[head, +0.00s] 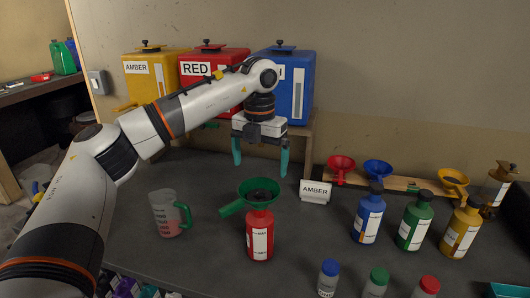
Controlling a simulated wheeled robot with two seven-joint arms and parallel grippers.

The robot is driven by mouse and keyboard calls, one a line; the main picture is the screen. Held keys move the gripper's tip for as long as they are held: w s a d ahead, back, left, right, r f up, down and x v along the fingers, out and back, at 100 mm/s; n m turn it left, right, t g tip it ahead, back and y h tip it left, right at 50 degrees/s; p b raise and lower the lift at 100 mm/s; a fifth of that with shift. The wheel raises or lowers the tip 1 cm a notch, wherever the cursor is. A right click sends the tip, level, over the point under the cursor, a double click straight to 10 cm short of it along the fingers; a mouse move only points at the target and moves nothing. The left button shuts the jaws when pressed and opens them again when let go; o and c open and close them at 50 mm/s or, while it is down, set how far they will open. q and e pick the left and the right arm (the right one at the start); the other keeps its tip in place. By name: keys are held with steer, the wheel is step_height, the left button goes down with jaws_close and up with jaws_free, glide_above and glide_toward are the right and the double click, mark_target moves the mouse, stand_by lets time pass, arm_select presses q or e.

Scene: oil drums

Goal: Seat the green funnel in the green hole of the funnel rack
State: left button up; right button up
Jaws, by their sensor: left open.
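The green funnel (258,187) sits upright at the mouth of a red bottle (260,240), its handle pointing left. My left gripper (260,168) is open and empty, its teal fingers pointing down just above and behind the funnel, apart from it. The wooden funnel rack (386,182) lies at the back right. A red funnel (341,166), a blue funnel (377,170) and a yellow funnel (453,179) are in it. Between the blue and yellow ones is a gap with a small dark spot; the hole's colour cannot be made out. My right gripper is not in view.
An AMBER sign (315,191) stands between funnel and rack. A measuring jug (167,213) is left. Blue (368,217), green (415,222) and yellow (461,230) bottles stand before the rack. Small capped bottles (376,282) line the front. Drums (209,67) stand behind.

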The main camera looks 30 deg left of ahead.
mark_target(257, 199)
arm_select(q)
steer(key=shift+s+f+p, duration=0.35)
steer(key=shift+s+f, duration=0.65)
steer(key=shift+s, duration=0.1)
step_height(257, 199, down, 3)
steer(key=shift+f+p, duration=0.2)
steer(key=shift+p, duration=0.15)
steer(key=f, duration=0.3)
steer(key=shift+w, duration=0.4)
steer(key=shift+s+f+p, duration=0.2)
steer(key=shift+f+p, duration=0.15)
steer(key=shift+f, duration=0.4)
steer(key=shift+w+f, duration=0.1)
steer(key=shift+f, duration=0.05)
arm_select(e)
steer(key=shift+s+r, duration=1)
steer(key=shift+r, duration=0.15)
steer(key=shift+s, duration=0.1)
arm_select(q)
steer(key=c, duration=0.8)
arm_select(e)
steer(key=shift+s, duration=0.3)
arm_select(q)
steer(key=shift+r+p, duration=0.6)
steer(key=shift+r, duration=0.4)
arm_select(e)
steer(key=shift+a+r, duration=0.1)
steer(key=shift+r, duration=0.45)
